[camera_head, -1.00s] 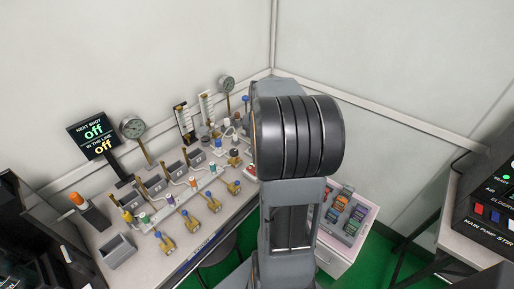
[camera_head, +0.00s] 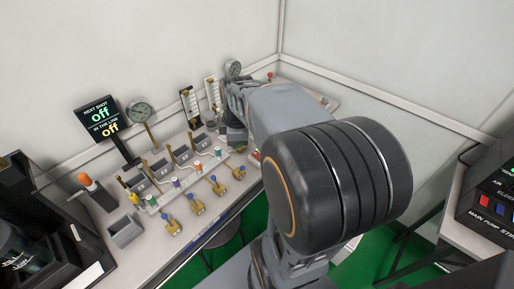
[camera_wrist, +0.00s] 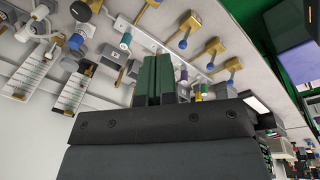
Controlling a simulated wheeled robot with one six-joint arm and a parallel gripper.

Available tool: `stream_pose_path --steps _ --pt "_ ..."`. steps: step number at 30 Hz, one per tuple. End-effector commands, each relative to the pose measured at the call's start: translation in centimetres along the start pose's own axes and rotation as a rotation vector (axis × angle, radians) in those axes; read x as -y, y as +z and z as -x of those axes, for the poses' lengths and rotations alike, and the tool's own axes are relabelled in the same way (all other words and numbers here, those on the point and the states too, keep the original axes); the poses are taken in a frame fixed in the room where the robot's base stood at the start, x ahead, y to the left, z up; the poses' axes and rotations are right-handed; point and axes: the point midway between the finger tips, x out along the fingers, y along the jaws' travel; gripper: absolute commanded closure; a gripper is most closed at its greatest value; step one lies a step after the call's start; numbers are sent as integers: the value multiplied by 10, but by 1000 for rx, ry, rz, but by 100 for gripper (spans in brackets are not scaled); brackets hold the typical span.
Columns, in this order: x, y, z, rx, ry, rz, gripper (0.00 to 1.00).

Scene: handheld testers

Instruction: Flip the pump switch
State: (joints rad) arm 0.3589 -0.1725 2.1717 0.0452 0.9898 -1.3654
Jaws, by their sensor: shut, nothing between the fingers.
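No switch that I can pick out for certain as the pump switch shows. A dark panel (camera_head: 492,200) at the right edge of the head view carries the words "MAIN PUMP" and red and blue buttons, and is cut off by the frame. My gripper (camera_wrist: 156,80) is shut and empty, its dark green fingers together in the wrist view, over the bench with valves. In the head view my wrist is at the back of the bench, and my arm hides the fingertips and the bench behind it.
Brass valves with blue knobs (camera_head: 195,207) line the bench's front. Gauges (camera_head: 139,111) and upright scales stand at the back near the wall. An orange-topped device (camera_head: 88,184) and a grey open box (camera_head: 125,231) stand at left.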

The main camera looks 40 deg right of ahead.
Motion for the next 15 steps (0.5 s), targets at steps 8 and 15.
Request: stream_pose_path --steps 8,15 --pt "71 -42 5 -58 43 -561 100" --pt "107 -53 3 -105 41 -870 100"
